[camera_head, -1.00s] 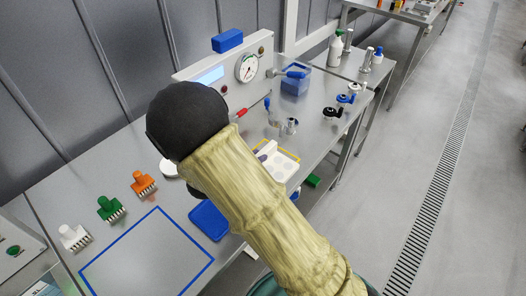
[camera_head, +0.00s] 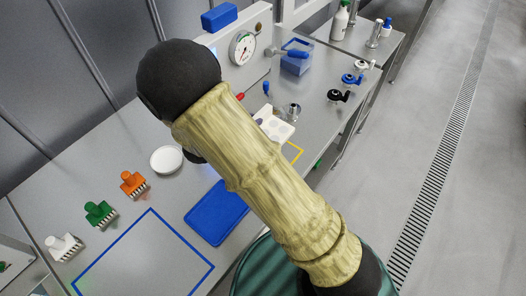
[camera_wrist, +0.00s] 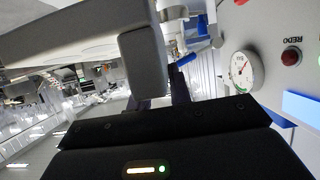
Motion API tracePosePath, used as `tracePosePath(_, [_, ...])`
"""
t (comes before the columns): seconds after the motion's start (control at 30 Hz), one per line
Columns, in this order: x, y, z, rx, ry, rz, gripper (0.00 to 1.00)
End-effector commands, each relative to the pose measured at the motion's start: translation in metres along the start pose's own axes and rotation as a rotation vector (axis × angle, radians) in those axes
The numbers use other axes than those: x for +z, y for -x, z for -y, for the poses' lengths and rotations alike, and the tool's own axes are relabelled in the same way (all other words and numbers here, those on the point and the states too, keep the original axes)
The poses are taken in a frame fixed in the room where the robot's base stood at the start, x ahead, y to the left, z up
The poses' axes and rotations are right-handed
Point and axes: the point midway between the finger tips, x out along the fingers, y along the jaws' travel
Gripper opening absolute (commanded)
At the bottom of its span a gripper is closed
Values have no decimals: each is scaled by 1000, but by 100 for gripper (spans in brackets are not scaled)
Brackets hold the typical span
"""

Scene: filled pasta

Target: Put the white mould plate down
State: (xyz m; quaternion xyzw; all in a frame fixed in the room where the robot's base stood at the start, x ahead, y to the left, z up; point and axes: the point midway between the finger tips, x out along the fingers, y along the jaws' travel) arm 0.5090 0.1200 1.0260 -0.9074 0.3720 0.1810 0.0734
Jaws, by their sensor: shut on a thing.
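The white mould plate (camera_head: 273,125), with round hollows, shows in the head view just right of my arm. It looks tilted and raised off the table, and part of it is hidden behind the arm. In the wrist view a large pale plate (camera_wrist: 75,35) fills the upper left, close to the camera. My gripper (camera_wrist: 148,62) is shut on this plate. My arm hides the gripper in the head view. A yellow outline (camera_head: 297,152) on the table lies just below and right of the plate.
A blue tray (camera_head: 217,212) and a blue-outlined square (camera_head: 147,262) lie at the front, with a white round dish (camera_head: 166,159) behind. Orange (camera_head: 132,184), green (camera_head: 100,214) and white (camera_head: 63,247) toothed tools stand left. A gauge panel (camera_head: 242,48) stands at the back.

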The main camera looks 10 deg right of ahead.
Motion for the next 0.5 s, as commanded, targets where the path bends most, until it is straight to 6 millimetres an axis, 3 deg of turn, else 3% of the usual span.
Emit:
tracePosePath(0.3, [42, -18, 0, 1, 5, -2, 0])
tracePosePath(0.5, [49, -25, -2, 8, -4, -2, 0])
